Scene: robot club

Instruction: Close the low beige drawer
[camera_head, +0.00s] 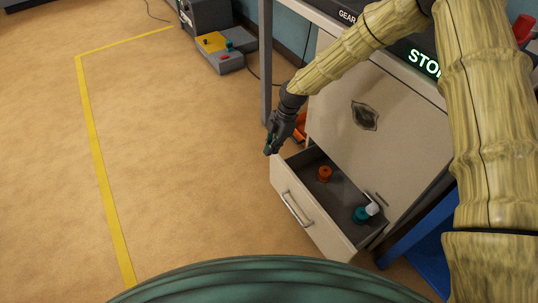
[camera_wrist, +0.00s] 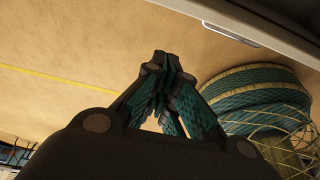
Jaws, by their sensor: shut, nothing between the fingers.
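The low beige drawer (camera_head: 292,202) stands pulled open at the bottom of a beige cabinet in the head view. Its front has a silver handle (camera_head: 296,209). An orange piece (camera_head: 325,174), a teal piece (camera_head: 361,215) and a white piece (camera_head: 372,208) lie inside. My gripper (camera_head: 268,150) is shut and empty, near the drawer's far left corner; I cannot tell whether it touches. In the wrist view my gripper (camera_wrist: 162,58) has its fingertips together, and part of the drawer with its handle (camera_wrist: 232,33) shows at the upper right.
The beige cabinet (camera_head: 395,120) stands under a table with a grey leg (camera_head: 265,60). A blue object (camera_head: 425,235) is at its right. A grey box with a yellow top (camera_head: 213,45) lies on the floor behind. The floor left of the drawer is clear, with a yellow line (camera_head: 98,165).

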